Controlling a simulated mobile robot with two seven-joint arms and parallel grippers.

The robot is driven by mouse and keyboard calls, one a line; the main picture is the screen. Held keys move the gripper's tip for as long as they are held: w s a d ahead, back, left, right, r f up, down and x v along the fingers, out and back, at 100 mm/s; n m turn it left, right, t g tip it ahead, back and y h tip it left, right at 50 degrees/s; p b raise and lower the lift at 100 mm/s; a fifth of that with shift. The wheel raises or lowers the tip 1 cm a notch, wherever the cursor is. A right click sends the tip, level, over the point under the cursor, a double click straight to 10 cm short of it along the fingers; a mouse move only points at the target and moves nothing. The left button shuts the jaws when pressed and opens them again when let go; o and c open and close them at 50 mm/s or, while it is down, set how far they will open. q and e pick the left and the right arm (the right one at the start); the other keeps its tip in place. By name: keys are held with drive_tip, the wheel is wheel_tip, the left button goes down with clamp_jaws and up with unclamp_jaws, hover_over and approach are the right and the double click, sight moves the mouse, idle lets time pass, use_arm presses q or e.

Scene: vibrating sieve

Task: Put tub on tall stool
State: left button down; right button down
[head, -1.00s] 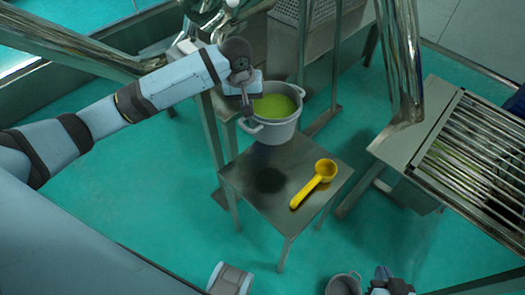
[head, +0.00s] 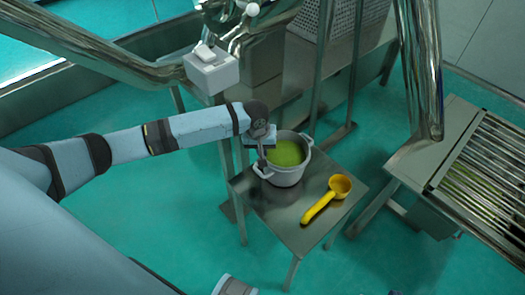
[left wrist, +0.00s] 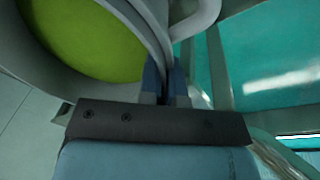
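The tub (head: 286,177) is a grey two-handled pot with bright green contents. It is upright over the rear left part of the square metal stool (head: 300,234). I cannot tell whether its base touches the top or hangs just above it. My left gripper (head: 262,158) is at the tub's left side, shut on its rim or handle; the fingers hide the exact hold. In the left wrist view, the fingers (left wrist: 166,82) are close together at the tub's grey wall (left wrist: 112,18).
A yellow scoop (head: 328,198) lies on the stool, right of the tub. A metal sieve machine with a slatted top (head: 485,165) stands at right. A perforated metal box (head: 338,20) is behind. Green floor is clear in front.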

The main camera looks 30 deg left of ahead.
use_arm(q)
drive_tip(key=shift+f, duration=0.15)
drive_tip(key=c, duration=1.3)
unclamp_jaws()
drive_tip(key=shift+f, duration=0.1)
